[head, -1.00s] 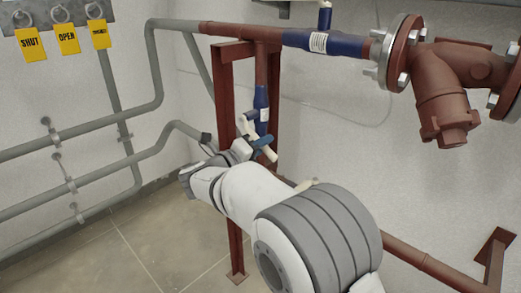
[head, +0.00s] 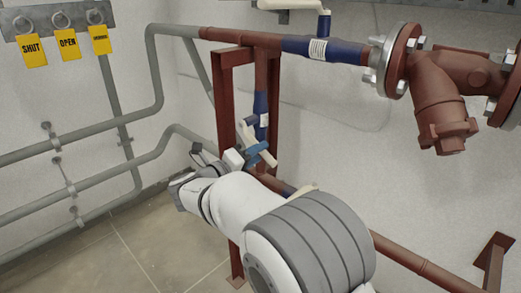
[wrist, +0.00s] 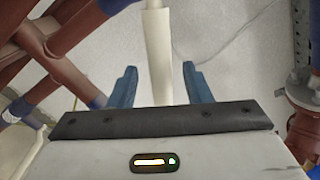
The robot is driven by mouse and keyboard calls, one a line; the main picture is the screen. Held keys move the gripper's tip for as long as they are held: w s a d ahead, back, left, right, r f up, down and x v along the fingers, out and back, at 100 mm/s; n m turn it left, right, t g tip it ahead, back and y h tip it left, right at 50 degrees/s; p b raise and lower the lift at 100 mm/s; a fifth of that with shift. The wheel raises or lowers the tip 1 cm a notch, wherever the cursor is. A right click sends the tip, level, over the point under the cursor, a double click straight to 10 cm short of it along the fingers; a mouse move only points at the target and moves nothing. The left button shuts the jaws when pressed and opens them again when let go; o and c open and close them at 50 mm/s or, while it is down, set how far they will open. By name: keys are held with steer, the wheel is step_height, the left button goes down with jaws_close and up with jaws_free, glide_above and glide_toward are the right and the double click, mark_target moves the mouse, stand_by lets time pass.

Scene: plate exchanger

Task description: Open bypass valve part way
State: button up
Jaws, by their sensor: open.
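A blue valve (head: 261,108) sits on the short vertical red pipe, with a cream lever handle (head: 271,157) slanting down to the right below it. My gripper (head: 258,149) is at this handle, its blue fingers beside the lever. In the wrist view, my gripper (wrist: 159,72) is open, with a cream bar (wrist: 158,40) running between its two blue fingers. Gaps show on both sides of the bar. A second blue valve (head: 324,49) is on the upper horizontal pipe, with its cream handle (head: 290,5) at the top edge. I cannot tell which valve is the bypass.
Yellow tags hang from a rail at upper left: SHUT (head: 33,50), OPEN (head: 67,46) and a third (head: 99,40) too small to read. Grey pipes (head: 80,142) run along the left wall. A red post (head: 226,110) stands close to my gripper. A flanged red fitting (head: 445,100) is at right.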

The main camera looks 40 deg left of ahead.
steer(key=shift+s+a+p, duration=0.1)
steer(key=shift+s+p, duration=0.4)
steer(key=shift+s, duration=2.1)
